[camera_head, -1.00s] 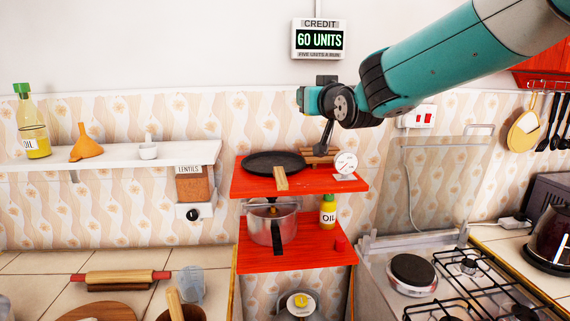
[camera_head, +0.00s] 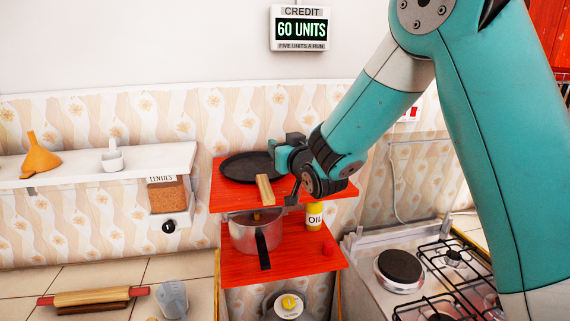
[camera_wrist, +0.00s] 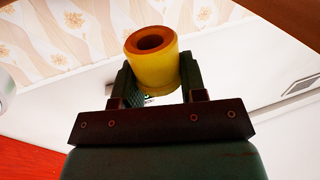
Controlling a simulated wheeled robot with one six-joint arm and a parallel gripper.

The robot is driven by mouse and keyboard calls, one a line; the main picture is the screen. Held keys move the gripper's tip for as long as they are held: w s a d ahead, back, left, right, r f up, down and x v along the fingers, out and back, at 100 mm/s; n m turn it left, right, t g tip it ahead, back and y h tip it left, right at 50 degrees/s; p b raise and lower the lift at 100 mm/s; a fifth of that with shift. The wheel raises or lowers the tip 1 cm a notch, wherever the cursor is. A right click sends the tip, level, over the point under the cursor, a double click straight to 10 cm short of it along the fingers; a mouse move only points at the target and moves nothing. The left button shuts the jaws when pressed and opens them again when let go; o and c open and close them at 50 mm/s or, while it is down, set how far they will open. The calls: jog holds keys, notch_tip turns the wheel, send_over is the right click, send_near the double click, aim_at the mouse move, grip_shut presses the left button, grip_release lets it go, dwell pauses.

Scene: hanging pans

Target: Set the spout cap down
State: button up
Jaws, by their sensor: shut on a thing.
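A yellow, hollow, round piece with a brown opening, which I take for the spout cap (camera_wrist: 157,72), is held between the two fingers of my gripper (camera_head: 291,198). In the wrist view its open end faces up and left. In the head view my gripper hangs down at the front edge of the upper red shelf (camera_head: 225,202), right of the wooden pan handle. The held piece cannot be made out there. The small oil bottle (camera_head: 314,216) stands on the lower red shelf (camera_head: 290,270), just below and right of my gripper.
A black pan (camera_head: 248,166) lies on the upper shelf, its wooden handle (camera_head: 265,190) jutting forward. A stove (camera_head: 400,270) stands at the right.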

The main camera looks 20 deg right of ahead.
jog(key=shift+f, duration=3.2)
jog(key=shift+d+f, duration=0.1)
jog(key=shift+f, duration=0.05)
jog(key=o, duration=0.7)
jog(key=shift+r, duration=0.2)
jog(key=s+b, duration=1.2)
jog(key=shift+d+b, duration=0.2)
jog(key=shift+b, duration=0.1)
